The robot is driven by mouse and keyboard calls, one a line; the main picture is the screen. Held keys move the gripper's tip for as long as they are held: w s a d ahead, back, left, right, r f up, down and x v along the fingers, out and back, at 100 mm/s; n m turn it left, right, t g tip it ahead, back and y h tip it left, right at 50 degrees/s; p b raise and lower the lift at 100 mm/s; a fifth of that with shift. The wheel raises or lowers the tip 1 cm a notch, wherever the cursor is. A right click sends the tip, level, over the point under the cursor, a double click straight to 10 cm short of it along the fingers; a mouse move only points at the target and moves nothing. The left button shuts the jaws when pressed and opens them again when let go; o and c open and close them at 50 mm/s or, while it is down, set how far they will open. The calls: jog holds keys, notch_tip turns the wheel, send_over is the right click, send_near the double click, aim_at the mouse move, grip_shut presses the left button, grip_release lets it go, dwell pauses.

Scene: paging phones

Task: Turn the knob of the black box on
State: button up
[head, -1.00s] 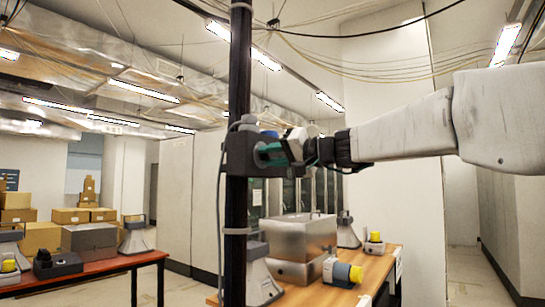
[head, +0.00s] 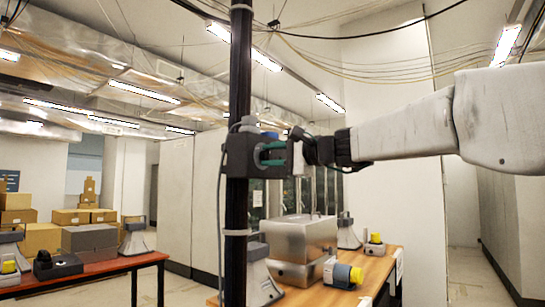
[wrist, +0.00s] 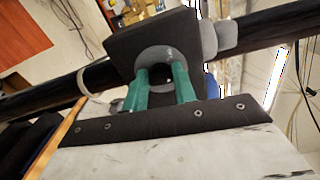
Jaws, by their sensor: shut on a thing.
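The black box (head: 238,156) is fixed to a dark upright pole in the head view. In the wrist view the box (wrist: 133,46) is close, and its grey round knob (wrist: 155,57) with a dark centre faces me. My gripper (head: 265,154) reaches in from the right at the box's face. Its two green fingers are shut on the knob, one on each side, as the wrist view of my gripper (wrist: 160,74) shows. The fingers partly cover the knob, so its exact setting cannot be read.
The pole (head: 239,80) runs upward above the box. A wooden table (head: 310,294) with a metal case (head: 300,236) and a yellow-topped device (head: 343,274) stands below. A red table (head: 120,263) and cardboard boxes (head: 40,238) are at the left.

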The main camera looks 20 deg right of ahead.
jog(key=m, duration=0.4)
jog(key=shift+m, duration=0.3)
jog(key=shift+w+r+m, duration=0.1)
jog(key=shift+m, duration=1.5)
jog(key=o, duration=1)
jog(key=shift+d, duration=0.1)
jog(key=v, duration=0.8)
